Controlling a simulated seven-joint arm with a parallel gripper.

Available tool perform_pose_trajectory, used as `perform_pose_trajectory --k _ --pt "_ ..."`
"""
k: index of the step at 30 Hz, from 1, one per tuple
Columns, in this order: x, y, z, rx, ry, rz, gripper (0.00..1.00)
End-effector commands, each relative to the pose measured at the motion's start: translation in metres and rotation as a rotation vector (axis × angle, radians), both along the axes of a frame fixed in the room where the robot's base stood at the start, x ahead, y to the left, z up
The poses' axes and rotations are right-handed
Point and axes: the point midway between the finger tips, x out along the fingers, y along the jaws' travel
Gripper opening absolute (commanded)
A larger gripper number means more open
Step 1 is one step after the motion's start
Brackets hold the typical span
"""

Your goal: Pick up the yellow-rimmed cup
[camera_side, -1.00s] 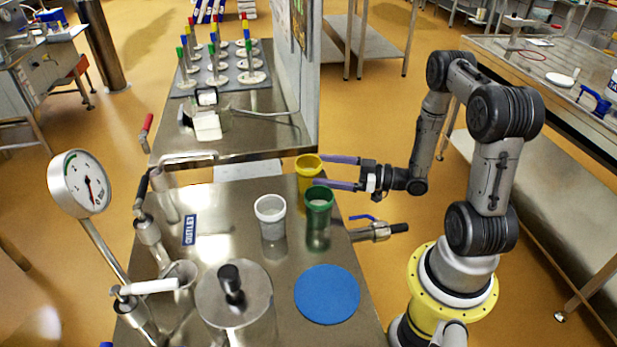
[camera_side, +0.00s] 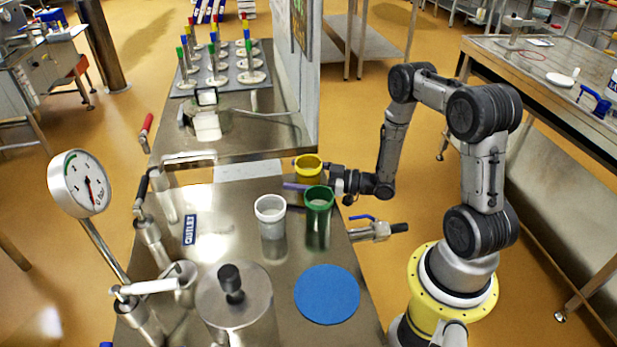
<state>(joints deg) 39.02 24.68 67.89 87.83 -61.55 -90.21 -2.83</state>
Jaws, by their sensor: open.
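The yellow-rimmed cup (camera_side: 309,172) stands upright near the far right edge of the steel table. My gripper (camera_side: 297,176) is open and has come in from the right, level with the cup. One purple finger passes in front of the cup's lower body, its tip showing past the cup's left side. The other finger is hidden, apparently behind the cup. I cannot tell whether either finger touches it. A green-rimmed cup (camera_side: 318,219) stands just in front and partly hides my near finger. A white-rimmed cup (camera_side: 270,219) stands to its left.
A blue disc (camera_side: 327,294) and a lidded steel pot (camera_side: 236,305) are at the table's front. A valve (camera_side: 377,230) juts from the right edge. A gauge (camera_side: 80,184) and pipes stand at left. The tabletop left of the cups is fairly clear.

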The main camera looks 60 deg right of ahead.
Motion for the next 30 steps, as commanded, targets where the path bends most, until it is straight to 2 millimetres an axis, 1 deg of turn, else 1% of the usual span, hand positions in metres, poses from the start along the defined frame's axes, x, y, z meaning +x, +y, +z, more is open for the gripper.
perform_pose_trajectory --k 6,7,11,12,14,15,17,18,20,21,22,30 --pt "0.0007 0.0001 -0.0001 0.000 0.000 0.000 1.00" --pt "0.0007 0.0001 0.0000 0.000 0.000 0.000 0.96" --pt "0.0006 -0.0001 0.0000 0.000 0.000 0.000 0.73" --pt "0.0006 -0.0001 0.0000 0.000 0.000 0.000 0.66" --pt "0.0006 -0.0001 0.0000 0.000 0.000 0.000 0.55" --pt "0.0005 -0.0001 0.0000 0.000 0.000 0.000 0.48" --pt "0.0005 -0.0001 0.0000 0.000 0.000 0.000 0.37" --pt "0.0005 -0.0001 0.0000 0.000 0.000 0.000 0.30" --pt "0.0005 -0.0001 0.0000 0.000 0.000 -0.001 0.19" --pt "0.0005 -0.0001 0.0000 0.000 0.000 -0.001 0.12" --pt "0.0006 -0.0003 0.0004 -0.001 -0.001 -0.001 0.09" --pt "0.0007 -0.0003 0.0016 -0.001 -0.002 -0.001 0.09"
